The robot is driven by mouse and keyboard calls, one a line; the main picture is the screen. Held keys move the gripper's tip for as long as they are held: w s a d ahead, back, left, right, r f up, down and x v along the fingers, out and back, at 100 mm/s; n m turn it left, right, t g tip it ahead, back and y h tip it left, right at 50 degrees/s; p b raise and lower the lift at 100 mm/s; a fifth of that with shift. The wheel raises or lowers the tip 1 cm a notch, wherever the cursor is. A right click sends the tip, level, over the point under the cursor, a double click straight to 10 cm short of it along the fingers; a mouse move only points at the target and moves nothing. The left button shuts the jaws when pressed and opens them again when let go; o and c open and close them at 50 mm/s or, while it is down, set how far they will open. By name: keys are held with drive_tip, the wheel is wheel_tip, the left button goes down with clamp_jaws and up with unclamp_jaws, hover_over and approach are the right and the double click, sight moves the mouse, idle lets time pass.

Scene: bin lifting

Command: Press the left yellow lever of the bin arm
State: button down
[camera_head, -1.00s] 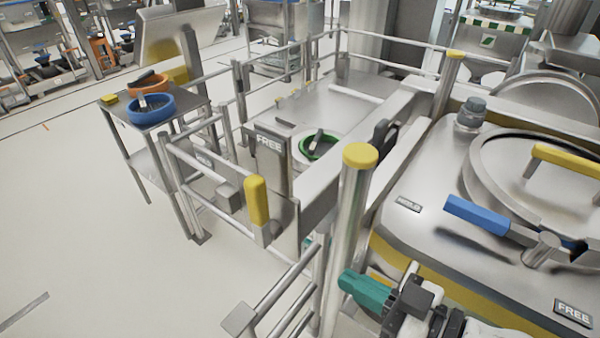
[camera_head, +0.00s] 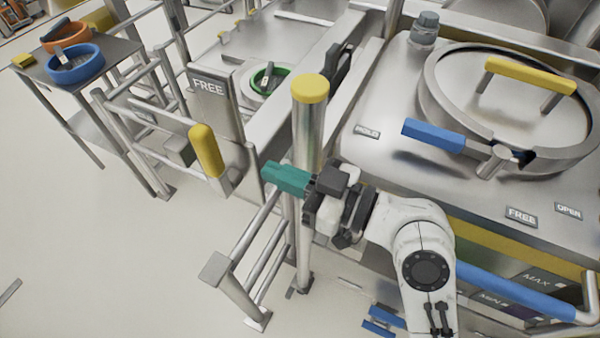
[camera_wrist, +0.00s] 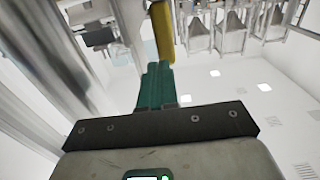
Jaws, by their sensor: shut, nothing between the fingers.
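The yellow lever (camera_head: 206,150) stands upright at the end of the grey bin arm, left of the middle in the head view. My gripper (camera_head: 268,174) has teal fingers, closed together and empty. It points left, to the right of the lever and slightly lower in the picture, with a visible gap between them. In the wrist view, the teal fingers (camera_wrist: 157,72) point at a yellow upright piece (camera_wrist: 161,30) that looks like the lever. Its lower end shows just past the fingertips; whether they touch cannot be told there.
A steel post with a yellow cap (camera_head: 310,90) stands close behind my gripper. Rails (camera_head: 262,245) run below it. The large lidded vessel (camera_head: 390,110) with a blue handle (camera_head: 433,135) fills the right. A side table (camera_head: 100,58) holds blue and orange rings.

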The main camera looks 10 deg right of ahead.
sight(218, 149)
drive_tip(key=p+x, duration=0.2)
drive_tip(key=x, duration=0.6)
drive_tip(key=shift+a, duration=0.1)
drive_tip(key=shift+w+r+p, duration=0.1)
drive_tip(key=shift+w+p, duration=0.05)
drive_tip(key=shift+p, duration=0.15)
